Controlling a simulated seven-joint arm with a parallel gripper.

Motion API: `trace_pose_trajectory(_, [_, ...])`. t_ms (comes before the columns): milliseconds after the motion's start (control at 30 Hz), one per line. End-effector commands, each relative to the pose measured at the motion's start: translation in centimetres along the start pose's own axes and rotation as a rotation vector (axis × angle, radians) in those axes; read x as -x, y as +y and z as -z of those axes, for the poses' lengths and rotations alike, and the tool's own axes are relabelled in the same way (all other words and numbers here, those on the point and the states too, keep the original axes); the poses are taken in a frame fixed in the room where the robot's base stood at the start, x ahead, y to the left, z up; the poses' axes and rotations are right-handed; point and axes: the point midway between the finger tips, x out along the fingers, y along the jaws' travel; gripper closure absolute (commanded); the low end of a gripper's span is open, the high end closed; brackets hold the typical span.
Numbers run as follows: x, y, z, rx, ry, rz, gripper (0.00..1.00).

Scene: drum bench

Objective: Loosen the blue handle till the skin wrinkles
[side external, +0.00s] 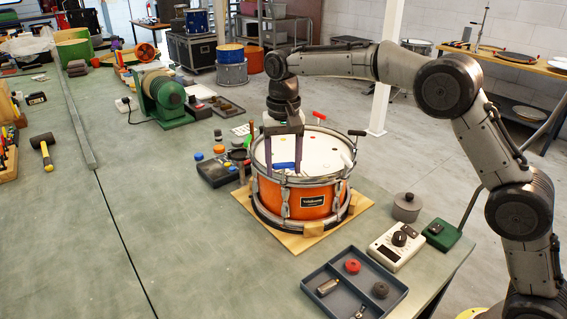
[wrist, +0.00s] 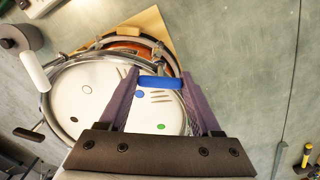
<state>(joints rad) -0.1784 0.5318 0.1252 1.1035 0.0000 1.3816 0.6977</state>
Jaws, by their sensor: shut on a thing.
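An orange drum (side external: 297,198) with a chrome rim and a pale skin (side external: 317,150) stands on a wooden board. The blue handle (side external: 284,166) lies across its near rim; it also shows in the wrist view (wrist: 161,82). My gripper (side external: 283,172) points down over that rim, shut on the blue handle, one finger at each end of the bar in the wrist view (wrist: 161,77). On the skin in the wrist view (wrist: 100,110), several short dark lines show beside a blue dot (wrist: 140,94); whether they are wrinkles I cannot tell for sure.
A green handle (side external: 249,141), a red handle (side external: 319,115) and a black handle (side external: 357,133) stand around the rim. A blue-grey tray (side external: 333,267), a meter (side external: 395,247) and a grey lidded pot (side external: 407,207) sit at right. The bench front left is clear.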

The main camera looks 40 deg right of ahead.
Motion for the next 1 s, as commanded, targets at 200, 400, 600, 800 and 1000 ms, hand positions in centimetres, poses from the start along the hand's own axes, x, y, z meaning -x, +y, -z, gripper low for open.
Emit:
trace_pose_trajectory(200, [0.1,0.0,0.0,-0.001,0.002,0.001,0.15])
trace_pose_trajectory(400, [0.1,0.0,0.0,-0.001,0.001,0.001,0.05])
trace_pose_trajectory(600, [0.3,0.0,0.0,-0.001,0.001,0.001,0.05])
trace_pose_trajectory(800, [2.7,-0.1,0.1,-0.001,0.004,0.003,0.05])
trace_pose_trajectory(1000, [7.1,-0.1,0.1,-0.001,0.005,0.004,0.05])
